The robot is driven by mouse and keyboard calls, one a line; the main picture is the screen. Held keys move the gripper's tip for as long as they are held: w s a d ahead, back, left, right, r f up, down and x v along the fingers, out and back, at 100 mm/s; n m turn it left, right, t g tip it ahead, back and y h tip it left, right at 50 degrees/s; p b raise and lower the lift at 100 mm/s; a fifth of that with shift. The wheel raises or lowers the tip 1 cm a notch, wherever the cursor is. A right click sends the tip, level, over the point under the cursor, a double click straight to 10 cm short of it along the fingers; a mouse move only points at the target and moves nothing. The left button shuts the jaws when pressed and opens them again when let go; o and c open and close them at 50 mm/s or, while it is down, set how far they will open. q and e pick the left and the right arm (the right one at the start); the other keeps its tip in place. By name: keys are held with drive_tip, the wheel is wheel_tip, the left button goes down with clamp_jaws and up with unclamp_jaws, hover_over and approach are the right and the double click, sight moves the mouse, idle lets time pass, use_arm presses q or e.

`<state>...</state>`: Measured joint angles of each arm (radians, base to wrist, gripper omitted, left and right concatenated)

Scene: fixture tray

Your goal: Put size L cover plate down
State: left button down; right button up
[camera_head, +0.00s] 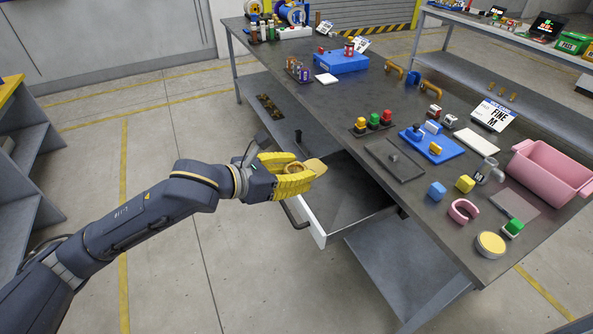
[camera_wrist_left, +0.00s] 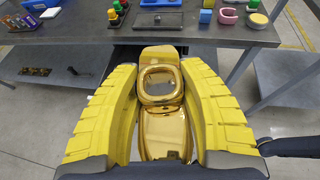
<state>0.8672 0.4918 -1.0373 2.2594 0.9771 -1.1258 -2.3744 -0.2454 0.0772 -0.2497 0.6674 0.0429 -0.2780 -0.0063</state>
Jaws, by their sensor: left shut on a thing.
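My left gripper (camera_head: 305,174) has its yellow fingers closed around a shiny gold piece, which I take to be the size L cover plate (camera_head: 316,167). In the left wrist view the cover plate (camera_wrist_left: 161,130) shows a raised rounded-square ring and a flat body between the fingers (camera_wrist_left: 160,95). No size mark is readable on it. It is held in the air off the table's near edge, by the open drawer (camera_head: 345,205). The fingers hide part of it in the head view. My right gripper is not in view.
The dark table (camera_head: 330,110) holds a dark plate with a knob (camera_head: 394,158), a blue tray (camera_head: 440,150), a pink bin (camera_head: 548,172), small blocks and a sign reading FINE M (camera_head: 493,114). A blue case (camera_head: 342,62) stands farther back. The drawer's visible floor looks bare.

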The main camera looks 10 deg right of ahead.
use_arm(q)
drive_tip(key=shift+w+a+f, duration=0.15)
drive_tip(key=w+a+r+n+t+y, duration=0.2)
drive_tip(key=w+a+n+y, duration=0.2)
drive_tip(key=a, duration=0.5)
drive_tip(key=w+a+r+n+t+y, duration=0.2)
drive_tip(key=w+a+n+y, duration=0.2)
drive_tip(key=a, duration=0.5)
drive_tip(key=w+a+r+n+t+y, duration=0.3)
drive_tip(key=w+a+n, duration=0.1)
drive_tip(key=a, duration=0.5)
drive_tip(key=shift+w+y, duration=0.2)
drive_tip(key=shift+y, duration=0.2)
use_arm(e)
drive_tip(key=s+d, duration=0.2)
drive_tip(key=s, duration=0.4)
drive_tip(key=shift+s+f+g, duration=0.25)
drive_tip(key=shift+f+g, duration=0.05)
use_arm(q)
drive_tip(key=shift+w, duration=0.1)
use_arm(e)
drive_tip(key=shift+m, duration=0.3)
